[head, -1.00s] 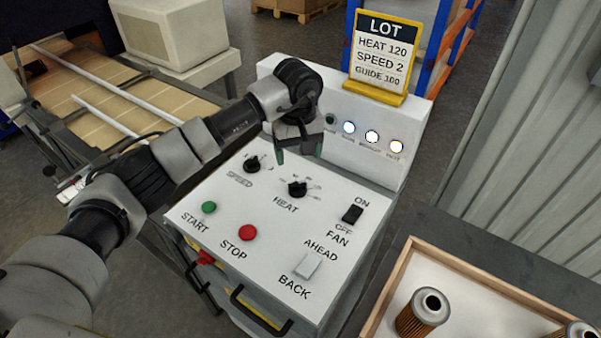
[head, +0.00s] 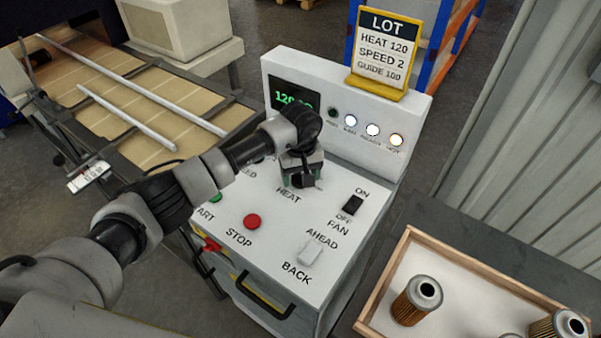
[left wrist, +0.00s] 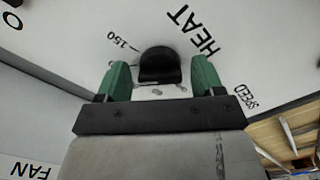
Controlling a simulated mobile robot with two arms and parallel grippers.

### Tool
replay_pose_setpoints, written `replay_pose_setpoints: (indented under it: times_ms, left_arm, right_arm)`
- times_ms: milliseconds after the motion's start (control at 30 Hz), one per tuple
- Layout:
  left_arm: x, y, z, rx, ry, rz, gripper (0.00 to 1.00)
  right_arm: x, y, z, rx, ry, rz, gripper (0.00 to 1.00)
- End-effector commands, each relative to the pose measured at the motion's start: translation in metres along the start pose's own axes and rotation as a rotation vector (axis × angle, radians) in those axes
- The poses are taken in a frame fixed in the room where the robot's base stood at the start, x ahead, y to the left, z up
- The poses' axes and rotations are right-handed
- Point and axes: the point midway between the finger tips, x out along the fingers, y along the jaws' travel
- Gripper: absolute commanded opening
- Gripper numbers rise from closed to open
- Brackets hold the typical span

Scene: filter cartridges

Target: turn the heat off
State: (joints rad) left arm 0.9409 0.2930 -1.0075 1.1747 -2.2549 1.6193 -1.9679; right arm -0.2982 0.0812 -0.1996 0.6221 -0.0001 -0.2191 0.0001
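The black HEAT knob (left wrist: 160,66) is on the white control panel (head: 265,270). In the left wrist view it sits between the two green fingertips of my left gripper (left wrist: 163,80), with a gap on each side. The gripper is open around the knob. The "150" mark shows beside the knob. In the head view my left gripper (head: 302,180) is over the HEAT knob and hides most of it. The display (head: 294,98) reads a green number starting with 12, partly hidden by my arm. My right gripper is not in view.
The red STOP button (head: 252,222), black FAN switch (head: 352,205) and white AHEAD/BACK switch (head: 310,252) are near on the panel. A LOT sign (head: 385,55) stands on top. A wooden tray (head: 385,290) with filter cartridges (head: 417,300) is at the right.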

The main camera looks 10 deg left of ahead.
Motion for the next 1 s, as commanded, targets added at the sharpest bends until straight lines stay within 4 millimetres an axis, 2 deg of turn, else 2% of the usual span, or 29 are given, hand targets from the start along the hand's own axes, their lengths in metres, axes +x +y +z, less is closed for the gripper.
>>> replay_pose_setpoints:
  times_ms: [33,267,667,1000]
  left_arm:
    - [0.0,0.0,0.0,0.0,0.0,0.0,0.59]
    - [-0.001,0.0,0.0,0.0,0.0,0.0,0.25]
    - [0.002,0.0,0.0,-0.082,0.002,0.0,0.25]
    - [0.004,0.001,-0.001,-0.354,0.003,0.001,0.25]
  right_arm:
    - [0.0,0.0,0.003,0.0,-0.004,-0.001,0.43]
    - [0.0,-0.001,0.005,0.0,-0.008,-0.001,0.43]
    - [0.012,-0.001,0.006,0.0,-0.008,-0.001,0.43]
    - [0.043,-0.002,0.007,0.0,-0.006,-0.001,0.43]
